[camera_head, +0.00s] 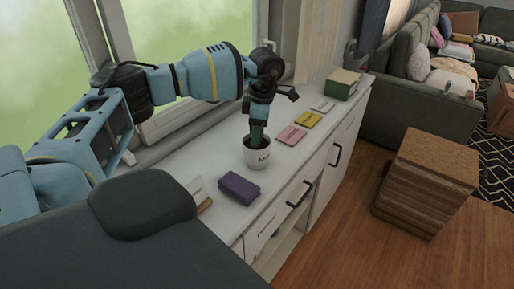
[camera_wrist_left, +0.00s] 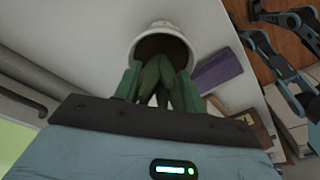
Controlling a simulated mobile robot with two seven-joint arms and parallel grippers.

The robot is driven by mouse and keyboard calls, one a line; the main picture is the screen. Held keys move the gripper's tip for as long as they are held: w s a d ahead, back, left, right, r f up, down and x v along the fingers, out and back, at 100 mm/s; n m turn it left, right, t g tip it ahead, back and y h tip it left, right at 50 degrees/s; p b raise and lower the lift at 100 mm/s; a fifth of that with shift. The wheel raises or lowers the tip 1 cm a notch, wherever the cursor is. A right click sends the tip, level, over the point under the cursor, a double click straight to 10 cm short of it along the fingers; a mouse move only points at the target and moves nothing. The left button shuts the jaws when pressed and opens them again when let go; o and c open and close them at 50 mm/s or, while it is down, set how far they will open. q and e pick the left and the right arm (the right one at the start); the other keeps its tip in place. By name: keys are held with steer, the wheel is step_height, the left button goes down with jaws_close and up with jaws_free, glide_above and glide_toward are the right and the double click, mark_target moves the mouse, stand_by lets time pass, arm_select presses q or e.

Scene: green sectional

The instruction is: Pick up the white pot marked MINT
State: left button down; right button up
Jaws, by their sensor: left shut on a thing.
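The white pot (camera_head: 257,158) stands upright at the counter's middle, with small dark lettering on its side that is hard to read. In the left wrist view the pot (camera_wrist_left: 163,30) shows its white rim and dark soil, with thick green leaves (camera_wrist_left: 158,78) rising from it. My left gripper (camera_head: 257,132) points down from above the pot and is shut on its green leaves. It also shows in the left wrist view (camera_wrist_left: 160,85), its fingers on either side of the leaves. Whether the pot's base touches the counter I cannot tell.
The white counter (camera_head: 222,165) runs along the window. A purple book (camera_head: 239,187) lies close in front of the pot. Pink (camera_head: 291,135), yellow (camera_head: 308,119) and white (camera_head: 323,105) flat items lie beyond it, then a green box (camera_head: 342,84). A cork-topped block (camera_head: 428,180) stands on the floor.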

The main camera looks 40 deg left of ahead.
arm_select(q)
steer(key=shift+r, duration=0.2)
steer(key=shift+w+r, duration=0.1)
steer(key=shift+r, duration=0.15)
steer(key=r, duration=0.2)
steer(key=s+r, duration=0.1)
steer(key=shift+d, duration=0.4)
steer(key=s+d+r, duration=0.1)
steer(key=s+d, duration=0.9)
steer(key=d, duration=0.1)
steer(key=shift+r, duration=0.1)
